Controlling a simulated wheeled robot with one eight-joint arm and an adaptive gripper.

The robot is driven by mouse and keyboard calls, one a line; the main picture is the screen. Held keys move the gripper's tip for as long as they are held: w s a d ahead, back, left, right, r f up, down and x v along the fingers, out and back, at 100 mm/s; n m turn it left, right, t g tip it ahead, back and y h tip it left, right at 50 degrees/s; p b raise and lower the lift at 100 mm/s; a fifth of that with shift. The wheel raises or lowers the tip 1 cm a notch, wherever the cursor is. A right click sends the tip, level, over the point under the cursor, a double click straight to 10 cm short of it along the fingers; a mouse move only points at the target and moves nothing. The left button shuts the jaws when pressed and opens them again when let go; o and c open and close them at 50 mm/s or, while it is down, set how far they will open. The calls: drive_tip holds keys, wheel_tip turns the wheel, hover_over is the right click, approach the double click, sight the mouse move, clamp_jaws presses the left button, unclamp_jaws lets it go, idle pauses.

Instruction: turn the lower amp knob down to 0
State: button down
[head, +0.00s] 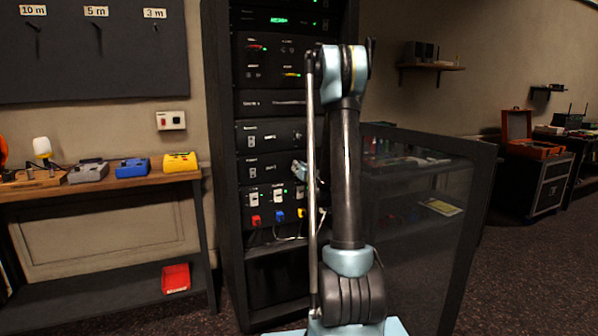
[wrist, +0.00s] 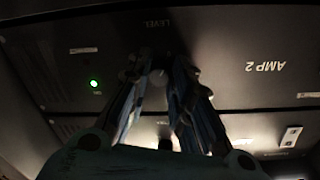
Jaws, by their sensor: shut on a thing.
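The lower amp (head: 258,168) is a dark rack unit in the head view. In the wrist view its AMP 2 panel (wrist: 232,50) shows upside down, with a LEVEL label and a lit green light (wrist: 93,84). My gripper (wrist: 157,78) is shut at the panel beside the LEVEL label, its two fingers closed in on the level knob. The knob is almost wholly hidden between the fingertips, so its pointer and setting cannot be read. In the head view my gripper (head: 301,169) is mostly hidden behind my arm.
The upper amp (head: 258,135) sits just above. Below is a unit with several switches and coloured plugs (head: 278,216). The rack's open glass door (head: 425,220) stands right of my arm. A bench (head: 110,186) with small boxes is at left.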

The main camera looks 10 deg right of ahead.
drive_tip(key=shift+n, duration=0.5)
drive_tip(key=shift+d, duration=0.1)
drive_tip(key=c, duration=1.4)
unclamp_jaws()
drive_tip(key=shift+w+f, duration=0.1)
drive_tip(key=v, duration=1.2)
